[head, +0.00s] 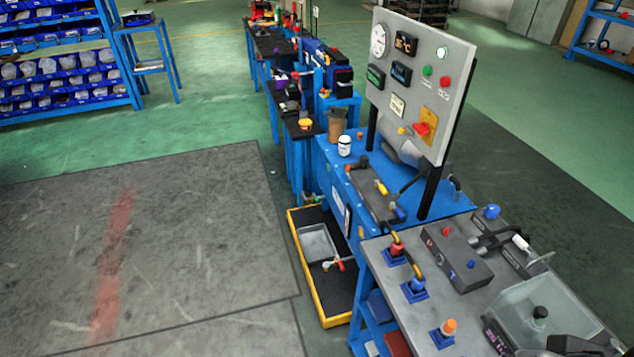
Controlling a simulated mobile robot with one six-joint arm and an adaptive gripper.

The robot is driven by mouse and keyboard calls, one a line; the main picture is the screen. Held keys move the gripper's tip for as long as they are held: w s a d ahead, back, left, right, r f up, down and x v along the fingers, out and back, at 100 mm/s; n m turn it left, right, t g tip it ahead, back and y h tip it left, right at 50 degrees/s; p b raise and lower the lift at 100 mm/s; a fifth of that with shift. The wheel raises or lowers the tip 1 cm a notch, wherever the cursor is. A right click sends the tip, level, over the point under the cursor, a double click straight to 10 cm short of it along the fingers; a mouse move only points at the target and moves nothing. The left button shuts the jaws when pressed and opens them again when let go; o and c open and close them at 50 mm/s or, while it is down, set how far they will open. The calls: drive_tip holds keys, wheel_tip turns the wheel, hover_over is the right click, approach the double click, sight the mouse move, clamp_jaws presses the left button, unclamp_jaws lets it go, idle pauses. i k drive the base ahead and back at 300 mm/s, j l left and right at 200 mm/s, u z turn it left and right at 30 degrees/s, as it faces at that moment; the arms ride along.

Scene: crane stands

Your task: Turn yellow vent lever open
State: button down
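A small yellow piece (381,188) sits on a dark block on the blue bench, below the upright grey panel. It may be the yellow vent lever, but it is too small to tell its shape or whether it stands open or shut. A blue-tipped piece (399,213) is beside it. Another small yellow piece (402,131) is low on the grey panel, left of a red switch (422,128) on a yellow plate. I cannot tell which yellow piece is the vent lever. My gripper is not in view.
The grey panel (408,30) with gauges stands on black posts above the blue bench (330,152). A grey-topped bench (425,320) with valves and a clear bin is in front. A yellow-rimmed tray (316,298) lies on the floor. The dark floor mat at left is clear.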

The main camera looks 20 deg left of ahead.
sight(382, 188)
drive_tip(key=u, duration=0.55)
drive_tip(key=i+j, duration=0.1)
drive_tip(key=j, duration=0.2)
drive_tip(key=i+j, duration=0.1)
drive_tip(key=j, duration=0.2)
drive_tip(key=i+j+z, duration=0.1)
drive_tip(key=j, duration=0.2)
drive_tip(key=i+j+z, duration=0.1)
drive_tip(key=i+j, duration=0.15)
drive_tip(key=i+j+z, duration=0.15)
drive_tip(key=j, duration=0.25)
drive_tip(key=i+j+z, duration=0.1)
drive_tip(key=i+j, duration=0.25)
drive_tip(key=i+j+z, duration=0.15)
drive_tip(key=j, duration=0.2)
drive_tip(key=i+j+z, duration=0.1)
drive_tip(key=i+j, duration=0.15)
drive_tip(key=j, duration=0.15)
drive_tip(key=i+j+z, duration=0.15)
drive_tip(key=j, duration=0.3)
drive_tip(key=i+z, duration=0.1)
drive_tip(key=i, duration=0.4)
